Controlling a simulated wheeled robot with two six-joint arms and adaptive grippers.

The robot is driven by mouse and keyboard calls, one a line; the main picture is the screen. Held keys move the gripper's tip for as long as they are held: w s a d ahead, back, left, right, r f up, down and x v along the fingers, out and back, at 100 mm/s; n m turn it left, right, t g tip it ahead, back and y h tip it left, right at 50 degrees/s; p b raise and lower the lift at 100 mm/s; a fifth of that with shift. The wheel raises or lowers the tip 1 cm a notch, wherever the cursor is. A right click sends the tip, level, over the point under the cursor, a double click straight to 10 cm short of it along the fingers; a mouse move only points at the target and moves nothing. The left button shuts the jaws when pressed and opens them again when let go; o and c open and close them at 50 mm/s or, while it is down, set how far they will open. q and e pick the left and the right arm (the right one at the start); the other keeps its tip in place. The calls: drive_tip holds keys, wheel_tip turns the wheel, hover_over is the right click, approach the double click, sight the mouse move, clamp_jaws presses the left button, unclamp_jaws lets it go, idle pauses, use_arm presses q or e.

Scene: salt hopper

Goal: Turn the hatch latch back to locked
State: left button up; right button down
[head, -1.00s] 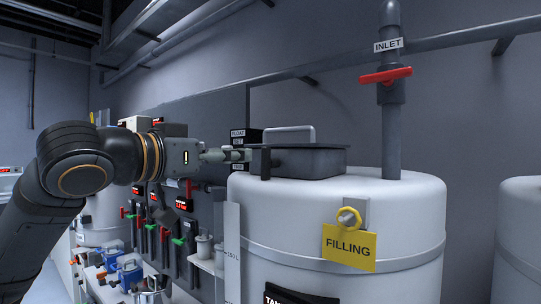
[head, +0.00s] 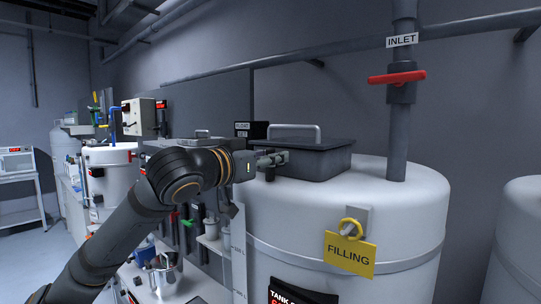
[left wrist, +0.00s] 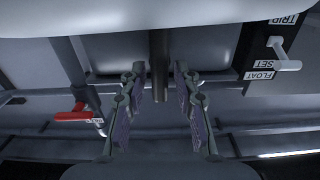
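The hatch (head: 318,160) is a dark grey box-like lid with a silver handle on top of the white tank (head: 340,215). A dark upright latch piece (head: 269,173) stands at its left side. My left gripper (head: 280,158) reaches in from the left, its fingertips at the latch beside the lid. In the left wrist view, the two fingers (left wrist: 159,85) are apart, with a dark post (left wrist: 159,65), seemingly the latch, between them. Small gaps show on both sides of the post. I cannot tell whether it is locked. My right gripper is not in view.
A yellow FILLING tag (head: 349,254) hangs on the tank front. A switch panel labelled FLOAT, SET, TRIP (left wrist: 274,50) is close by. A cluttered bench lies left.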

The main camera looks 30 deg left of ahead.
use_arm(q)
drive_tip(key=c, duration=0.5)
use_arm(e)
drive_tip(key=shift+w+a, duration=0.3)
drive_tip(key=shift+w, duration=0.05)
